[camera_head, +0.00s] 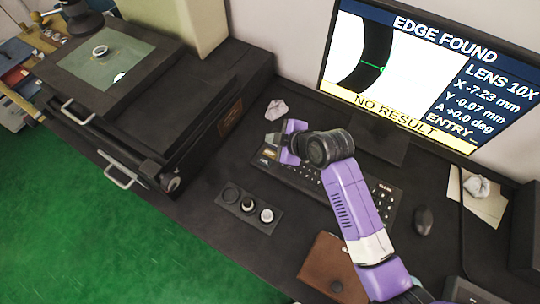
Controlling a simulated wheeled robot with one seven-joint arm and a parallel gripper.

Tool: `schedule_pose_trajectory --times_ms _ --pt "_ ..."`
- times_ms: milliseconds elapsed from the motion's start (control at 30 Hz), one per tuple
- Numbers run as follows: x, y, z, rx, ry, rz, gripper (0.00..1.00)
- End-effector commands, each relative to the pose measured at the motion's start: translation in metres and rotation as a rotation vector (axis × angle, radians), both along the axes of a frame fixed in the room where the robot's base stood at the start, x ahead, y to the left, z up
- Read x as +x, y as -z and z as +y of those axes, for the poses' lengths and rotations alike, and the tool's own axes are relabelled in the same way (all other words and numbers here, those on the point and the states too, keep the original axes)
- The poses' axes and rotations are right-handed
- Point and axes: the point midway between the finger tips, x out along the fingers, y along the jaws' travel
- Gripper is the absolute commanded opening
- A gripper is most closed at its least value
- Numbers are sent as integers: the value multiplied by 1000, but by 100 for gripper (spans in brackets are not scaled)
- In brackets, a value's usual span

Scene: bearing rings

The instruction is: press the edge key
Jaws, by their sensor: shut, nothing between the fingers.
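The black keyboard (374,207) lies on the dark desk below the monitor, tilted in the picture. A small orange-marked key (270,151) shows at its left end; the key labels are too small to read, so I cannot tell which is the edge key. My gripper (273,139), on the purple arm, is over the upper left end of the keyboard, close to the orange-marked key. Its fingers look shut and empty. Whether it touches a key I cannot tell. My wrist and forearm hide the middle of the keyboard. The monitor (437,75) reads EDGE FOUND, with NO RESULT and ENTRY below.
A measuring machine (160,100) with a ring (100,51) on its glass stage stands at left. A tray of round pieces (233,211), a brown wallet (330,265) and a mouse (423,221) lie around the keyboard. Crumpled paper (276,109) lies behind my gripper.

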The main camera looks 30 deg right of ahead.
Motion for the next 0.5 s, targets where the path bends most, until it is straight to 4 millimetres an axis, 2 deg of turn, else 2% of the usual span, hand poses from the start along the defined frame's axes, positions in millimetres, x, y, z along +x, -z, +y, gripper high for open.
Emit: schedule_pose_trajectory --times_ms 33,200,500 --pt "0 14 0 0 -1 1 0" --pt "0 36 0 0 -1 1 0" --pt "0 54 0 0 0 0 0"
